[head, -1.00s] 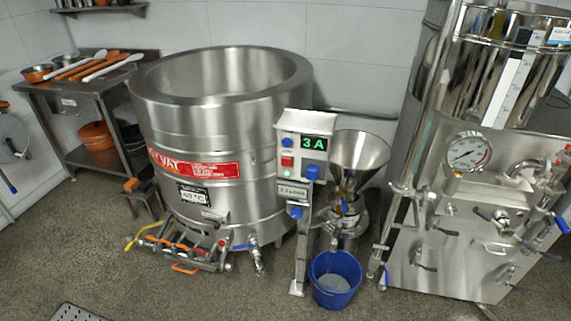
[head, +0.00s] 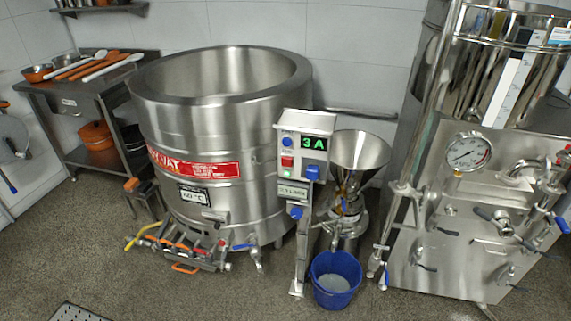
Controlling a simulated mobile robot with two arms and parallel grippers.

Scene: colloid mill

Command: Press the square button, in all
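A grey control box (head: 304,150) stands on a metal post in front of the large steel vat. Its face carries a red square button (head: 287,162), a round blue button (head: 288,142) above it, a blue knob (head: 312,173) to the right and a green display (head: 313,143) that reads "3 A". A small label-like readout (head: 292,191) sits below; its text is too small to read surely. Another blue knob (head: 296,212) is lower on the post. Neither of my grippers is in the head view, and nothing covers the red button.
The steel vat (head: 222,150) stands behind and left of the post. A steel hopper (head: 360,152) and a blue bucket (head: 336,293) with pale contents stand to its right. A machine with a gauge (head: 468,152) fills the right side. The floor in front is mostly clear.

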